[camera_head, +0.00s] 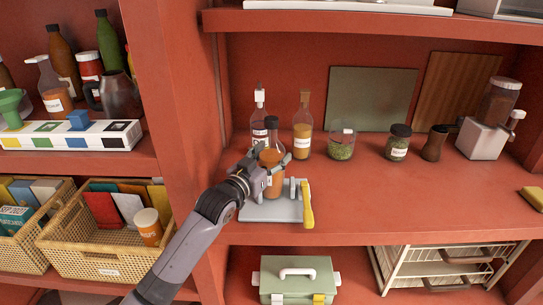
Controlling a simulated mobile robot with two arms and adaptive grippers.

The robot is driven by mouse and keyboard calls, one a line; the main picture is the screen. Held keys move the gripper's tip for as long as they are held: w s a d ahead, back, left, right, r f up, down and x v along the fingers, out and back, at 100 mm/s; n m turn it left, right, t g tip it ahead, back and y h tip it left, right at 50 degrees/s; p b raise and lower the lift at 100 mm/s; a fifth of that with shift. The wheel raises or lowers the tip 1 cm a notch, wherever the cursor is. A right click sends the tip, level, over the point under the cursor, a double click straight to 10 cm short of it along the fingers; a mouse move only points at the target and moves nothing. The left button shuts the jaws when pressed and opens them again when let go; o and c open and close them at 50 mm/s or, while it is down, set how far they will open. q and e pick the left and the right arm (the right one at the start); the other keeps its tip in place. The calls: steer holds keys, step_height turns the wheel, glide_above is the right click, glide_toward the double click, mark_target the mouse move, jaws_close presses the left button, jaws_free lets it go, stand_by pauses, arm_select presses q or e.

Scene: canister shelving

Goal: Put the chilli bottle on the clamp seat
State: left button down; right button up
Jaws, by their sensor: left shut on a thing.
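My left gripper (270,166) reaches in from the lower left and is shut on a bottle with orange-brown contents, which I take to be the chilli bottle (273,187). The bottle is upright, and the gripper hides part of its middle. The clamp seat (262,213) is a grey plate on the red shelf, with upright grey clamp parts and a yellow handle (307,207) on its right. The bottle is over the back part of the plate, beside the clamp parts. I cannot tell whether its base touches the plate. My right gripper is not in view.
Behind the gripper stand a white-capped bottle (258,103) and a yellow-filled bottle (302,137). A glass of green bits (341,143), a dark-lidded jar (397,146) and a grinder (484,138) stand farther right.

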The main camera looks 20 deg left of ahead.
arm_select(q)
steer(key=c, duration=1)
jaws_free()
steer(key=shift+c, duration=0.2)
steer(key=o, duration=0.5)
steer(key=b+v, duration=0.1)
steer(key=v, duration=1.1)
steer(key=shift+s+b, duration=0.1)
steer(key=shift+b, duration=0.2)
